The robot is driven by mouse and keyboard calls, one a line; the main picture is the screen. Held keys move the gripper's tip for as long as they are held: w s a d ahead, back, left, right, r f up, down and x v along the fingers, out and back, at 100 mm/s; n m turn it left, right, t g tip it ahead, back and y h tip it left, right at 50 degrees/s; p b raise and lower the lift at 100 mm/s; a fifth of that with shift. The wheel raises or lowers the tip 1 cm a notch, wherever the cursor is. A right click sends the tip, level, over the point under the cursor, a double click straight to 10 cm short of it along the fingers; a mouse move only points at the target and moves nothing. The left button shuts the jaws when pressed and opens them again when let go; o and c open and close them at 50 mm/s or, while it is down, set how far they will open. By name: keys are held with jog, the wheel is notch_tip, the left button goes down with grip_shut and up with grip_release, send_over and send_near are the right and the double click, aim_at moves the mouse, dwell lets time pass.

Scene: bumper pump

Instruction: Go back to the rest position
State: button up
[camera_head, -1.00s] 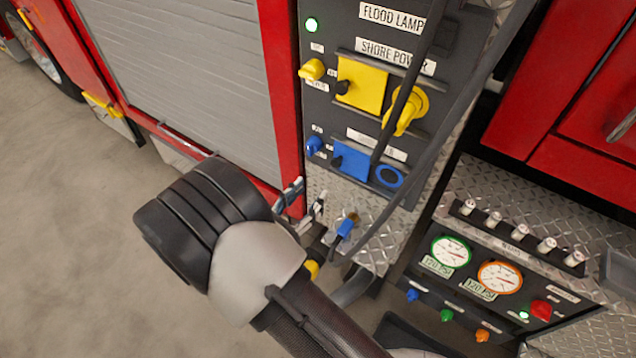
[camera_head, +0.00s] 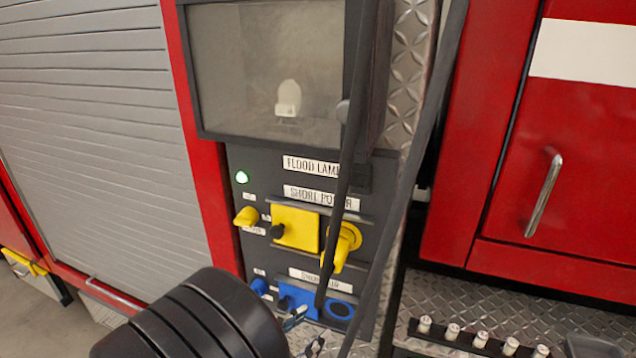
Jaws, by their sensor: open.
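My gripper (camera_head: 304,333) shows at the bottom of the view, just below the blue shore-air parts of the dark control panel. Only its two grey fingertips show. They stand apart with nothing seen between them. My black arm joint hides the rest of it, to the left. The panel carries a yellow square cover (camera_head: 295,228), a yellow lever (camera_head: 345,243), a small yellow knob (camera_head: 246,216), a blue square cover (camera_head: 298,297) and a blue knob (camera_head: 259,287). Whether the fingertips touch anything cannot be told.
A glass-fronted box (camera_head: 268,70) sits above the panel. Two dark cables or bars run down in front of it. A grey roller shutter (camera_head: 90,130) is at left, a red door with a handle (camera_head: 543,195) at right. Several white-topped toggles (camera_head: 481,340) line the lower right.

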jog(key=s+d+r+m+g+y, duration=0.1)
jog(key=s+d+r+m+g, duration=0.1)
jog(key=s+d+m+g, duration=0.3)
jog(key=s+d+r+m+g, duration=0.1)
jog(key=d+r+m+g, duration=0.2)
jog(key=d, duration=0.4)
jog(key=s+d+r+m+g+y, duration=0.1)
jog(key=s+d+r+m+g, duration=0.1)
jog(key=s+d+m, duration=0.3)
jog(key=s+r+m+t+y, duration=0.2)
jog(key=s+r+m+y, duration=0.3)
jog(key=s+m+y, duration=0.3)
jog(key=m, duration=0.4)
jog(key=shift+s+d+r+t+y, duration=0.2)
jog(key=shift+s+r+t+y, duration=0.15)
jog(key=shift+r+t+y, duration=0.05)
